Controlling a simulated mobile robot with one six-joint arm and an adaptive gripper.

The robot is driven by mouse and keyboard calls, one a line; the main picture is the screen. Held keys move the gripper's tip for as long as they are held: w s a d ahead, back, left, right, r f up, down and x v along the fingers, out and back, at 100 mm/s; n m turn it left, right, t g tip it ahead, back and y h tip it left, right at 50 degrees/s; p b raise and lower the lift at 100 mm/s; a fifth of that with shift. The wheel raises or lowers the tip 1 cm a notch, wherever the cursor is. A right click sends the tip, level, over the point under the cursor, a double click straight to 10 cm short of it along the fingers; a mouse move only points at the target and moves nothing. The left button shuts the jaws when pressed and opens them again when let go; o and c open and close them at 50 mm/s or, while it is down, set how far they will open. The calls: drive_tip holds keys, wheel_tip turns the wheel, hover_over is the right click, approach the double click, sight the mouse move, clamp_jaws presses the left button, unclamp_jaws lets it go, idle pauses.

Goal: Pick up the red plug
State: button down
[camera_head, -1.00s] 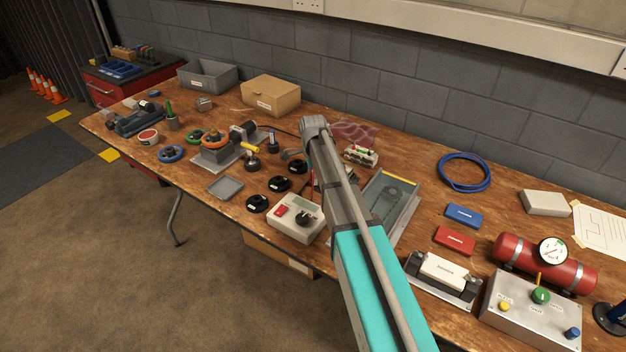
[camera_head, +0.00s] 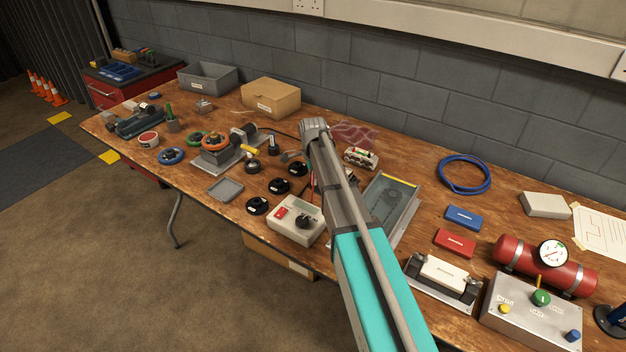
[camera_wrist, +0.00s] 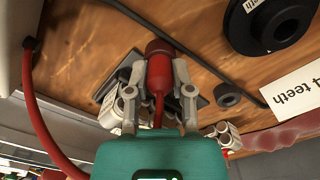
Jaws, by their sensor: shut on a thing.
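The red plug (camera_wrist: 158,68) is in the wrist view, a red cylinder with a wider dark red end at the top and a red lead running down toward my palm. My gripper (camera_wrist: 158,78) has one grey finger on each side of it and is shut on it. The plug lies in front of a dark grey block (camera_wrist: 119,80) on the wooden bench; I cannot tell whether they touch. In the head view my arm hides the plug, and a bit of red lead (camera_head: 311,182) shows beside the arm.
A white box with a red switch and black knob (camera_head: 297,220) stands left of my arm. Black discs (camera_head: 280,185) lie near it; one shows in the wrist view (camera_wrist: 275,22) beside a "teeth" label (camera_wrist: 291,94). A grey tray (camera_head: 388,205) is on the right.

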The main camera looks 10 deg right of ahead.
drive_tip(key=shift+r, duration=0.2)
wheel_tip(320, 180, up, 2)
drive_tip(key=shift+p, duration=1.15)
drive_tip(key=s+r+p, duration=1)
drive_tip(key=s, duration=0.4)
drive_tip(key=shift+r+p, duration=0.35)
drive_tip(key=shift+d, duration=0.15)
